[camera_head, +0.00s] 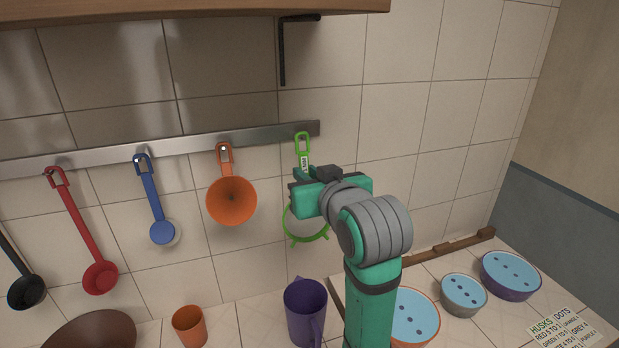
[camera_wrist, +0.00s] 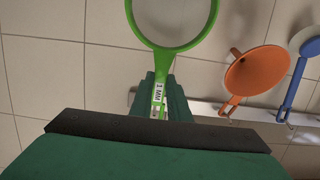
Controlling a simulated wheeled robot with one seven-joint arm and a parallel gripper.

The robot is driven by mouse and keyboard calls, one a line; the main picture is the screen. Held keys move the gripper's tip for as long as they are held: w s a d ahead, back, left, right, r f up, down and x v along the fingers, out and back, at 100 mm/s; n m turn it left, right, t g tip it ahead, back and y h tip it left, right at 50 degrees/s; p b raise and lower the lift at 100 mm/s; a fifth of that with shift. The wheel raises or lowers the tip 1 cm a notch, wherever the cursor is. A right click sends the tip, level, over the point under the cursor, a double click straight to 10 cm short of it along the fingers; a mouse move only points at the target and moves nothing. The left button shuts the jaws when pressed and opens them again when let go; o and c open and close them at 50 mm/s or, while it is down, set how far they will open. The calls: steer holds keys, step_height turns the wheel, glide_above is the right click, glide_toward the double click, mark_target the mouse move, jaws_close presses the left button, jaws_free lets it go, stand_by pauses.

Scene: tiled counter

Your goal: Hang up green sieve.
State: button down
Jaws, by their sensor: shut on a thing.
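The green sieve (camera_head: 306,231) is upright in front of the tiled wall, its handle loop at the top and its round bowl below. Its loop overlaps the right end of the metal rail (camera_head: 262,134) in the head view; whether it touches a hook there I cannot tell. My gripper (camera_head: 304,180) is shut on the sieve's handle. In the wrist view the gripper (camera_wrist: 160,112) holds the labelled handle, with the sieve's green rim (camera_wrist: 203,38) beyond it. My gripper hides part of the handle and bowl in the head view.
An orange funnel (camera_head: 231,201), a blue ladle (camera_head: 154,205), a red ladle (camera_head: 82,235) and a black ladle (camera_head: 26,291) hang to the left. A purple jug (camera_head: 305,309) and an orange cup (camera_head: 189,326) stand below. A black bracket (camera_head: 283,55) is above.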

steer(key=shift+x, duration=0.9)
steer(key=shift+w+a+f, duration=0.1)
steer(key=shift+w+a, duration=0.05)
steer(key=shift+w, duration=0.25)
steer(key=shift+w+f, duration=0.1)
steer(key=shift+f, duration=0.05)
steer(key=shift+f, duration=0.1)
steer(key=shift+w, duration=0.15)
